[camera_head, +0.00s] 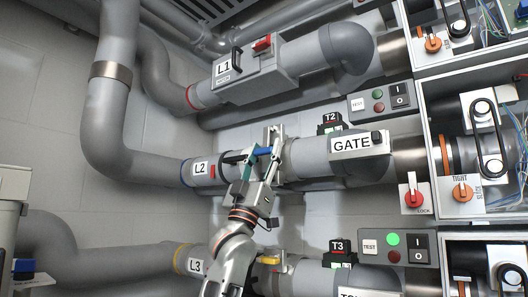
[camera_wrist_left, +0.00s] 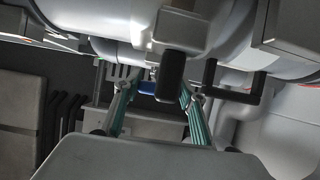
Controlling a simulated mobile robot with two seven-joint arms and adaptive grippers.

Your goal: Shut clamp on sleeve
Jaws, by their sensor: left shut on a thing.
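The L2 pipe sleeve (camera_head: 200,170) is grey, with a white L2 label, and runs across the middle of the head view. A blue clamp handle (camera_head: 263,151) shows at this line, between the fingers of my left gripper (camera_head: 262,158). The left gripper is shut on the blue handle. In the left wrist view, the teal fingers of the left gripper (camera_wrist_left: 155,92) stand either side of the blue handle (camera_wrist_left: 147,88), partly hidden behind a dark bar (camera_wrist_left: 171,75). The gripper and wrist hide much of the clamp, so its latch is not clear. My right gripper is not in view.
Above is the L1 line (camera_head: 238,73) with a red handle (camera_head: 262,43). Below is the L3 line (camera_head: 195,266) with a yellow handle (camera_head: 269,260). A GATE housing (camera_head: 358,157) is right of the gripper. Control boxes with an orange TIGHT knob (camera_head: 462,193) stand at the right.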

